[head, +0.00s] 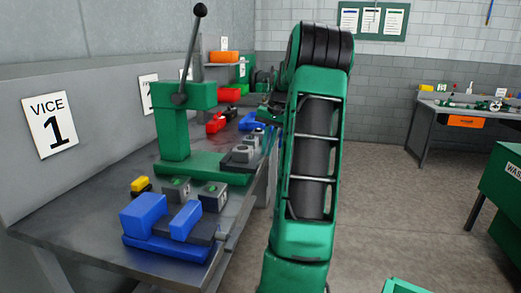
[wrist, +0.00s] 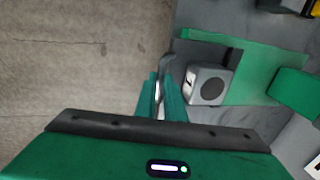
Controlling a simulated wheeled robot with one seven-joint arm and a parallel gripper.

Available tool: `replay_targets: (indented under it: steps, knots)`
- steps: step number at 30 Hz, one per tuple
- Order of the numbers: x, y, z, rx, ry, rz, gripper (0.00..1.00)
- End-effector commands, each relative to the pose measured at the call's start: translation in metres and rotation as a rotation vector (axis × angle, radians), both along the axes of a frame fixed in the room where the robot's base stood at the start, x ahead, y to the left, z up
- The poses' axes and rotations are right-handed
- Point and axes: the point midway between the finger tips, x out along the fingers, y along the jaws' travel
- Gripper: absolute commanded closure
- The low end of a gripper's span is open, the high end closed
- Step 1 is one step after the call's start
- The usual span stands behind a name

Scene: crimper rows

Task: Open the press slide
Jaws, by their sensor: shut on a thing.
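The green press (head: 172,130) stands on the bench at left, with a long dark lever on top. Its slide (head: 236,165) is a dark plate at the right end of the green base, with a grey block (head: 243,154) on it. In the wrist view, the grey block (wrist: 207,85) with a dark round top lies just right of my fingers. My gripper (wrist: 160,98) is shut on a thin grey handle (wrist: 164,71) at the slide's outer edge, over the bench edge. My arm hides much of the gripper in the head view.
A blue vice (head: 160,222) and small grey blocks (head: 212,196) stand nearer on the bench. Red and blue things (head: 217,122) stand farther along. Open floor (wrist: 70,60) lies left of the fingers in the wrist view. A green waste bin (head: 503,190) stands at right.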

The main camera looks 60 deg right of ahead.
Motion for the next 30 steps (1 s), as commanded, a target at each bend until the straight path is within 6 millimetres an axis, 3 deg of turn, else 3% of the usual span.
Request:
replay_targets:
  steps: [6,7,9,20,23,30]
  knots:
    - [0.0,-0.001,0.001,-0.003,-0.001,-0.002,1.0]
    - [0.0,-0.001,0.001,-0.003,-0.001,-0.002,0.86]
    - [0.0,-0.001,0.001,-0.003,-0.001,-0.002,0.72]
    - [0.0,-0.001,0.004,-0.002,-0.002,-0.001,0.72]
    - [-0.001,-0.002,0.014,-0.003,-0.001,-0.002,0.72]
    - [-0.009,-0.005,0.057,-0.006,-0.001,-0.001,0.72]
